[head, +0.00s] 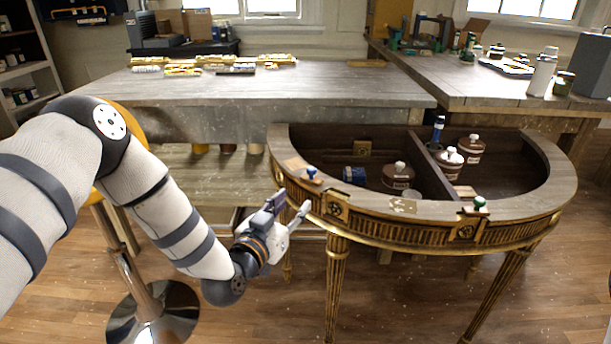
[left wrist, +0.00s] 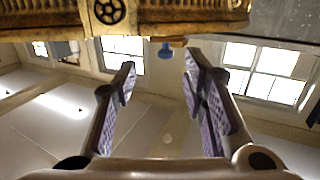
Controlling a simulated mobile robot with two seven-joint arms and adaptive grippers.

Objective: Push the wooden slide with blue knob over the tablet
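The wooden slide (head: 301,171) lies on the left part of the gilt console's curved rim and carries a blue knob (head: 312,171). A gilt tablet (head: 335,207) with a rosette sits on the console front, just right of and below the slide. My left gripper (head: 290,207) is open and empty, in front of the rim and below the knob. In the left wrist view the blue knob (left wrist: 165,50) shows beyond and between the open fingers, apart from them. The rosette tablet (left wrist: 110,12) is at the top left there. My right gripper is not in view.
The gilt console (head: 545,205) has an open, divided inside holding brown jars (head: 397,176) and a blue can (head: 354,175). A pale patterned piece (head: 403,206) and a green knob (head: 480,203) are on its front rim. A stool (head: 152,312) stands left; workbenches stand behind.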

